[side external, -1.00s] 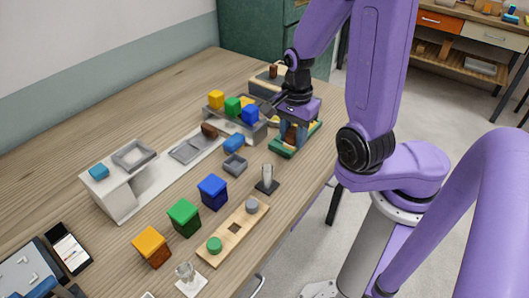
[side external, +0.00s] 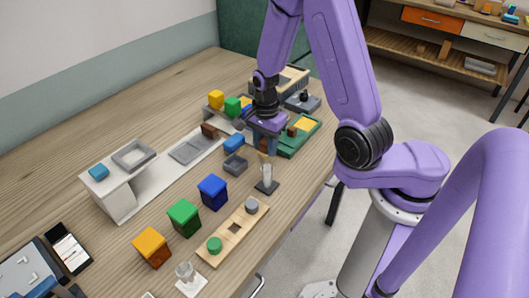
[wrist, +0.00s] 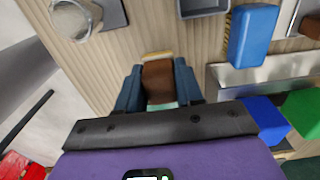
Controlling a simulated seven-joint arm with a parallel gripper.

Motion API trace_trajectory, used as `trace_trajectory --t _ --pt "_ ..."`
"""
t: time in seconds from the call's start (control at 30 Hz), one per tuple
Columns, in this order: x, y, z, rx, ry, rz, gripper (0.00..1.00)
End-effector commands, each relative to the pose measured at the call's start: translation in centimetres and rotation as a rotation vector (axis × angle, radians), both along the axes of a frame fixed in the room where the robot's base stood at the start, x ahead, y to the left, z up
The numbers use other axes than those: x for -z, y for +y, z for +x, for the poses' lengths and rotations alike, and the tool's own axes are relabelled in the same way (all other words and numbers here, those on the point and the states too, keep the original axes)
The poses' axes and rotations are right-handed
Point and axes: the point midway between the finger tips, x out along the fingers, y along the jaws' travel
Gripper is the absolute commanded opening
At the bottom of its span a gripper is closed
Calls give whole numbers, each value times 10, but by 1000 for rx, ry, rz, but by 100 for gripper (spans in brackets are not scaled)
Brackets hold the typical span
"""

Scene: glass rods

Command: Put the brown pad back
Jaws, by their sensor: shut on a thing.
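My gripper (side external: 265,146) is in the air at the left side of the green tray (side external: 310,142). In the wrist view its two blue-grey fingers (wrist: 158,88) are shut on a brown pad (wrist: 158,80) with a pale tan end. In the side view a small tan end shows below the fingers, and the rest of the pad is mostly hidden. The green tray holds a yellow piece and a small brown piece (side external: 292,131). Another brown block (side external: 209,131) lies on the long white stand (side external: 160,168).
A glass cylinder (side external: 267,174) on a dark base stands just in front of my gripper. Yellow, green and blue cubes sit on a grey shelf behind. Larger coloured blocks stand nearer the front.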

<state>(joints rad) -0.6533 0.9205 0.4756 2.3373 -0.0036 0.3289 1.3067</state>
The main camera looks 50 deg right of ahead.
Motion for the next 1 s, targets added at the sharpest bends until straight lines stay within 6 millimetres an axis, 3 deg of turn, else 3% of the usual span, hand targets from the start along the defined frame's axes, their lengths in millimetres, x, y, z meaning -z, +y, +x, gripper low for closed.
trace_trajectory --t 0.33,0.8,0.83,0.9,1.0 --pt "33 0 4 0 2 0 7" --pt "39 0 4 0 0 0 7" --pt "39 0 4 0 0 0 39" --pt "39 0 5 0 -1 0 61" --pt "39 0 5 0 -1 0 61"
